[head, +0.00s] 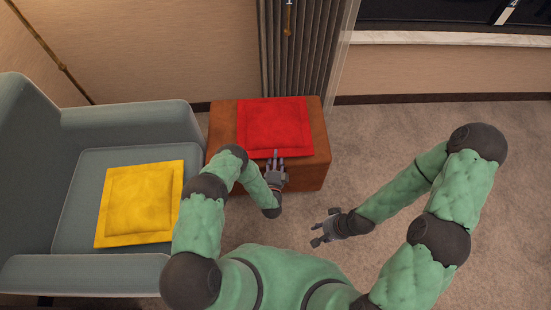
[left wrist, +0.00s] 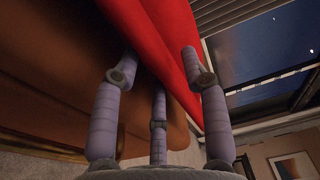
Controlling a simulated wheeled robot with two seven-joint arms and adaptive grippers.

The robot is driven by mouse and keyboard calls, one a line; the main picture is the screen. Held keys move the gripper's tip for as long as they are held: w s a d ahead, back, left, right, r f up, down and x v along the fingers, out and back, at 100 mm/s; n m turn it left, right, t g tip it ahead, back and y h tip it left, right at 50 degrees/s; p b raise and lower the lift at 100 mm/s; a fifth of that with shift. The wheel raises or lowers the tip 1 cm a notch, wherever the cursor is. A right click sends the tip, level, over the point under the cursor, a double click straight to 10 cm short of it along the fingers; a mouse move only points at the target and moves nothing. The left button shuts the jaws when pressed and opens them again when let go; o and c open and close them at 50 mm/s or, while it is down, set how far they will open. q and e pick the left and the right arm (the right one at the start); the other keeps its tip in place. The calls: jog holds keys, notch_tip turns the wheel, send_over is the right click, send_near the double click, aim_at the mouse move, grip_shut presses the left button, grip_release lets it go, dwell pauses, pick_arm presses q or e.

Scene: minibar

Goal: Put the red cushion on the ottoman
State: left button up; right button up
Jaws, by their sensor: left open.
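The red cushion (head: 273,126) lies flat on top of the brown ottoman (head: 221,123), its front edge near the ottoman's front edge. My left gripper (head: 275,158) is at the cushion's front edge, with its fingers pointing at it. In the left wrist view the fingers of my left gripper (left wrist: 160,75) are spread open, close to the red cushion (left wrist: 165,35) and the brown ottoman (left wrist: 60,80). I cannot tell whether a finger touches the cushion. My right gripper (head: 322,234) is over the carpet, away from the ottoman, with its fingers apart and nothing in them.
A grey-green armchair (head: 78,205) stands left of the ottoman, with a yellow cushion (head: 140,203) on its seat. A pleated curtain (head: 300,50) hangs behind the ottoman. The carpet (head: 400,130) to the right is clear.

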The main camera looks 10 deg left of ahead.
pick_arm(q)
jog(key=shift+s+r, duration=0.1)
jog(key=s+d+p, duration=0.2)
jog(key=s+p, duration=0.2)
jog(key=s, duration=0.7)
jog(key=s+r+n+g+h, duration=0.3)
jog(key=s+r+n+g, duration=0.2)
jog(key=s+n+g, duration=0.3)
jog(key=s+d+r+n+g+h, duration=0.1)
jog(key=s+r+n+g+h, duration=0.2)
jog(key=s+r+n+g, duration=0.3)
jog(key=s+n+g, duration=0.3)
jog(key=s+n, duration=0.1)
jog(key=shift+d+n+g+h, duration=0.3)
jog(key=shift+h, duration=0.1)
jog(key=shift+r, duration=0.1)
jog(key=shift+c, duration=0.5)
